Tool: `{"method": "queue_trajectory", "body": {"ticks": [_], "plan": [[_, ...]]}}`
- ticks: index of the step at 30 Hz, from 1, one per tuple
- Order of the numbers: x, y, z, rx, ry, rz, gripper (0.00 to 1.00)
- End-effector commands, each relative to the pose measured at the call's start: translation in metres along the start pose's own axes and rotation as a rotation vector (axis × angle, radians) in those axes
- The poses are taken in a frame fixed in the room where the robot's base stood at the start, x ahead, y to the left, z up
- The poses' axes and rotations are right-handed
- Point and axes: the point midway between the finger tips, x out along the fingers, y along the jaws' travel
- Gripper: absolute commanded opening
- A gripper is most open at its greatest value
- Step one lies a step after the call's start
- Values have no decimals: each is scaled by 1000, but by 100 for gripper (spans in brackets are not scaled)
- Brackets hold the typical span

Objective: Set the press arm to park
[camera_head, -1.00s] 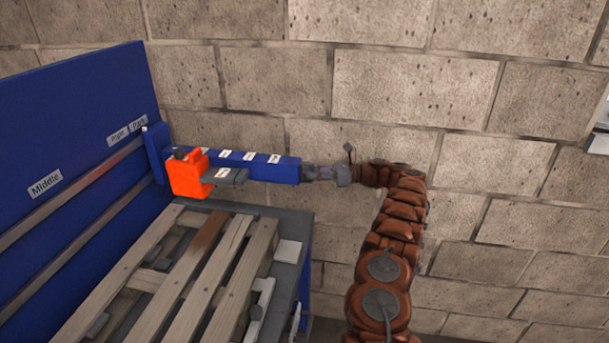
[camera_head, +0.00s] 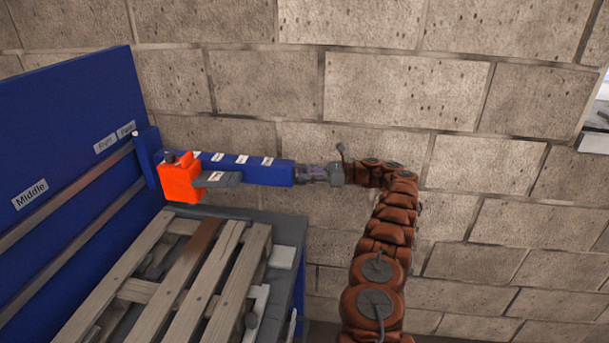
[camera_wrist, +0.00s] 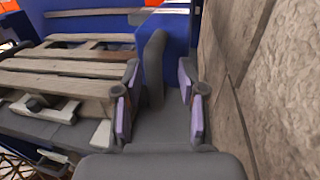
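The press arm is a blue beam (camera_head: 262,172) with white labels and an orange block (camera_head: 180,180) on it. It reaches out from the far end of the blue panel (camera_head: 65,120), where its mount stands just below and beyond the "Park" label (camera_head: 126,130). My gripper (camera_head: 305,173) is at the beam's free right end. In the wrist view my gripper (camera_wrist: 160,105) has its two purple-padded fingers apart, with an upright grey piece (camera_wrist: 155,62) between them and visible gaps on both sides. The beam's blue surface shows beyond it.
A wooden pallet (camera_head: 197,262) lies on the dark table (camera_head: 290,232) in front of the beam. "Right" (camera_head: 104,144) and "Middle" (camera_head: 30,194) labels sit nearer along the panel's rail. A block wall (camera_head: 480,150) stands close behind and right of my gripper.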

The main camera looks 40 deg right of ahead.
Motion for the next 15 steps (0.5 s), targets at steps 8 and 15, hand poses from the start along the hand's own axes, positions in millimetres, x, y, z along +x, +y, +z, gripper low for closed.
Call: {"method": "queue_trajectory", "body": {"ticks": [8, 15], "plan": [[0, 1, 0, 1, 1, 2, 41], [0, 1, 24, -3, 2, 1, 41]]}}
